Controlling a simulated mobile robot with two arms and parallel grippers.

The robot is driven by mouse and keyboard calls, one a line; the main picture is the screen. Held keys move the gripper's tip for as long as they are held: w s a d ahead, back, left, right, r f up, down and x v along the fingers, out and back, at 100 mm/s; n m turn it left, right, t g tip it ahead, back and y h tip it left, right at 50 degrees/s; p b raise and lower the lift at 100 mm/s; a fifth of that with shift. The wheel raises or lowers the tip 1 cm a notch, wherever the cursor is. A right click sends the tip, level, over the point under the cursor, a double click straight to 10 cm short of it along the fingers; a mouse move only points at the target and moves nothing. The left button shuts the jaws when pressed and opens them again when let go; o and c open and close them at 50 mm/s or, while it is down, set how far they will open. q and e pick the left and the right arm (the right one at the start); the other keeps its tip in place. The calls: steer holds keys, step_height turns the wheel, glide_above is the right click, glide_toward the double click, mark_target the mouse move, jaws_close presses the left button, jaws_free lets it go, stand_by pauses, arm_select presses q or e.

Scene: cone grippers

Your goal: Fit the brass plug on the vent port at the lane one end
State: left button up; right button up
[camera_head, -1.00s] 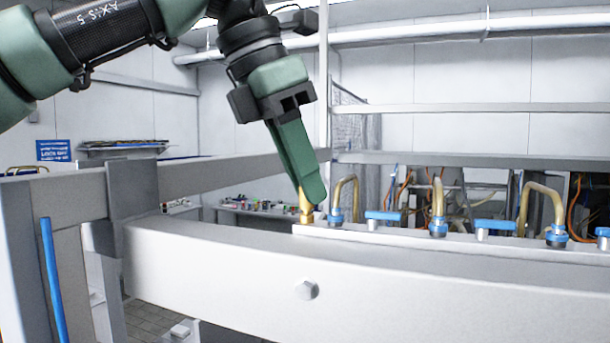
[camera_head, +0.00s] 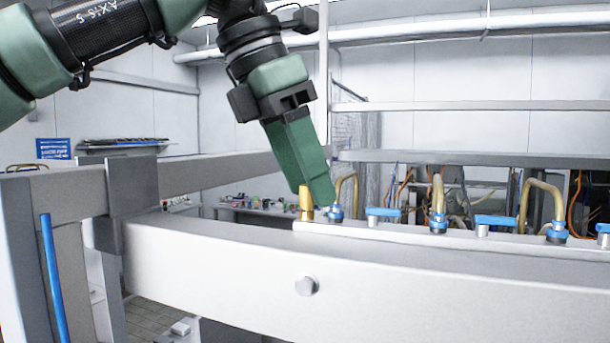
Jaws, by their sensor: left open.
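The brass plug (camera_head: 306,203) stands upright at the left end of the white manifold bar (camera_head: 400,234), where the row of fittings begins. The vent port beneath it is hidden, so I cannot see how deeply the plug sits. My left gripper (camera_head: 322,200) comes down from above, its green fingers just right of the plug and partly over the first blue-collared fitting (camera_head: 336,214). The gripper is open, and nothing shows between its fingers. My right gripper is not in view.
Bent brass tubes (camera_head: 438,194) with blue collars and blue valve handles (camera_head: 383,213) line the bar to the right. A thick white beam (camera_head: 220,262) with a bolt head (camera_head: 307,286) runs in front. A grey post (camera_head: 132,203) stands at the left.

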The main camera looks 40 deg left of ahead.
arm_select(q)
steer(key=shift+r, duration=0.1)
steer(key=shift+r+p, duration=1.25)
steer(key=shift+r, duration=1.15)
